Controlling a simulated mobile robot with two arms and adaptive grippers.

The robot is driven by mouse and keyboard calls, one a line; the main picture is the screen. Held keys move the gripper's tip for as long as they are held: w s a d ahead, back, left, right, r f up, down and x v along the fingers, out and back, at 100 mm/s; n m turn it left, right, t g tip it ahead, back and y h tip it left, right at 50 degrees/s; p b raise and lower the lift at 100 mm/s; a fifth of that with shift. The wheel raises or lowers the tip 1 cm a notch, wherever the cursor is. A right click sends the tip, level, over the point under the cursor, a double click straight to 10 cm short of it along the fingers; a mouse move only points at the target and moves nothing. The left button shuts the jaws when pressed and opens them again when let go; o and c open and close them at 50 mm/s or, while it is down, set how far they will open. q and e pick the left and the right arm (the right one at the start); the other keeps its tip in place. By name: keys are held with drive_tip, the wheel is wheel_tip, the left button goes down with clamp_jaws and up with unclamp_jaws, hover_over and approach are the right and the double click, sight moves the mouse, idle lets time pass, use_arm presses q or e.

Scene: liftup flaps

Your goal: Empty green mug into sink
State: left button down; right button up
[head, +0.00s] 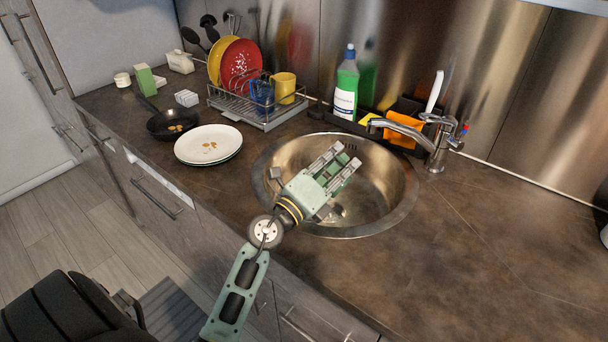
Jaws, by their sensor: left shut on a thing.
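My left gripper (338,166) reaches over the round metal sink (386,179), with its fingers pointing up and to the right. My right gripper is not in view.
A dish rack (262,112) with plates, a yellow mug (284,87) and a blue mug (261,95) is behind left. White plates (208,145) and a black pan (171,124) lie left.

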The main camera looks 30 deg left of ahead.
use_arm(q)
drive_tip(key=shift+a+r+n, duration=0.55)
drive_tip(key=shift+r+n, duration=0.05)
drive_tip(key=shift+n, duration=0.3)
drive_tip(key=shift+w+a+r+n+y+p, duration=0.1)
drive_tip(key=shift+a+r+n+y+p, duration=0.2)
drive_tip(key=shift+a+n+p, duration=0.35)
drive_tip(key=shift+a+r+n+y+p, duration=0.25)
drive_tip(key=shift+a+n+p, duration=0.2)
drive_tip(key=shift+a+p, duration=0.25)
drive_tip(key=shift+t, duration=0.3)
